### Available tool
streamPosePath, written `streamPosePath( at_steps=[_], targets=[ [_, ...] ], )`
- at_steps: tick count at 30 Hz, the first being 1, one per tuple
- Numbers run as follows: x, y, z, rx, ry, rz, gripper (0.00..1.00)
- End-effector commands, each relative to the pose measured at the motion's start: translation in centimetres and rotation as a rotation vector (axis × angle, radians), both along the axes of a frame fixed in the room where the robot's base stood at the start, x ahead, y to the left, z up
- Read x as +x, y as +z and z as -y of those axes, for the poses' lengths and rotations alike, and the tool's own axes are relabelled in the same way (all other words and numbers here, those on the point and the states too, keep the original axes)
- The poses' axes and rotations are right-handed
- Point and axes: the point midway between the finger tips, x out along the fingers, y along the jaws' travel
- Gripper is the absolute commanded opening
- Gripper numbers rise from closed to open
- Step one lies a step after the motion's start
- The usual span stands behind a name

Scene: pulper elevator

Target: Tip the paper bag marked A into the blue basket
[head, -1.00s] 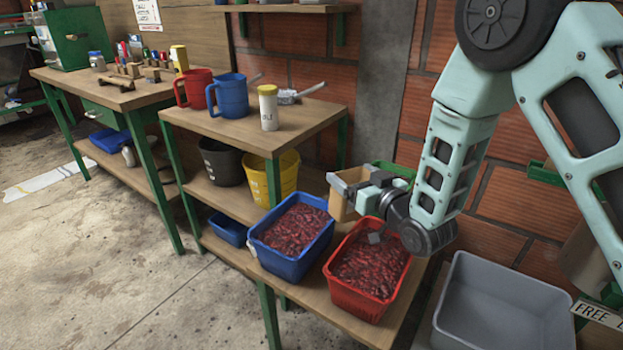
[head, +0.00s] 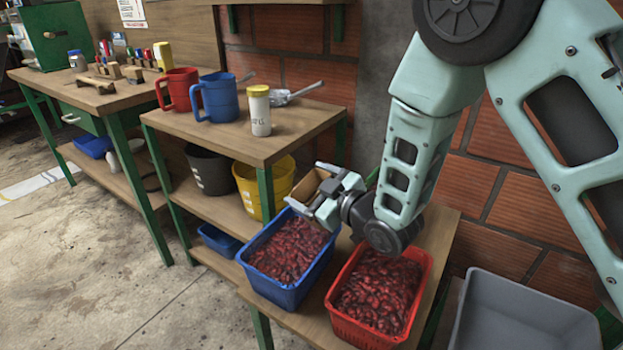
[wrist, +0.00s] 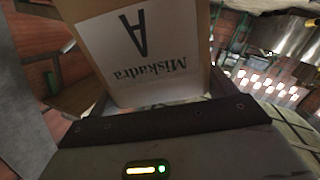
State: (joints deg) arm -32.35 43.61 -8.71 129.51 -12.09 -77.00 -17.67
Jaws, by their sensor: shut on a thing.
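The brown paper bag (head: 308,186) is held in my gripper (head: 322,204), which is shut on it, above the back right part of the blue basket (head: 272,286). The bag looks tilted in the head view, and my gripper partly hides it. In the wrist view the bag (wrist: 195,22) fills the upper middle, with a white label reading "A" and "Miskadra". The blue basket holds a heap of dark red berries or beans. I cannot tell whether anything is pouring from the bag.
A red basket (head: 342,324) with similar red contents stands close to the right of the blue one. A grey tub (head: 530,318) is at the lower right. The higher table (head: 215,143) carries mugs and a white jar (head: 260,112). Buckets stand on the shelf beneath.

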Motion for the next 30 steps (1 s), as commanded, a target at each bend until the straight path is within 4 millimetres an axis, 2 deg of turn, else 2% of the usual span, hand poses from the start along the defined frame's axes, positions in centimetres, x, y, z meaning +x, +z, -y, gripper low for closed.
streamPosePath(
  at_steps=[1,8,9,16,24,30],
  targets=[
    [-0.2,0.3,-0.5,-0.069,0.005,0.03,0.43],
    [-0.7,-0.7,-1.4,-0.424,0.007,0.193,0.43],
    [-0.7,-1.4,-1.5,-0.467,0.005,0.21,0.43],
    [-1.2,-3.5,-2.5,-0.722,0.006,0.328,0.43],
    [-1.9,-5.3,-4.2,-1.089,0.005,0.497,0.43],
    [-2.4,-5.6,-5.2,-1.339,0.003,0.611,0.43]
  ],
)
